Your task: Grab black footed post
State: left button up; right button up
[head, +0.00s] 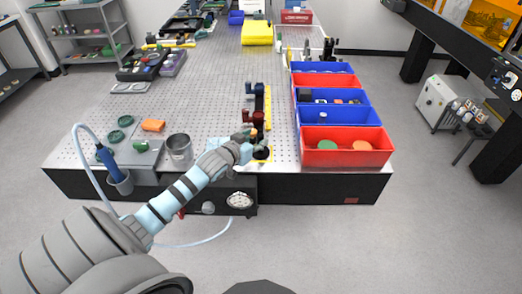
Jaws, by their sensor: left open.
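A small black post with a round foot (262,154) stands near the front edge of the perforated optical table (215,105), close to a yellow strip. My left gripper (250,136) is at the post, just to its left and partly over its upper part. Its jaws are open. The fingers are small and overlap the post, so I cannot tell whether they touch it. My right gripper is not in view.
Red and blue bins (345,158) line the table to the right. A dark red and black instrument (257,104) stands behind the post. The table's middle left is clear.

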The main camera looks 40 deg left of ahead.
aim_at(259, 137)
pick_arm(q)
jog(key=x, duration=0.4)
jog(key=shift+w+f+b, duration=0.1)
jog(key=shift+w+b, duration=0.2)
jog(key=shift+b, duration=0.1)
jog(key=shift+s+d, duration=0.1)
grip_shut()
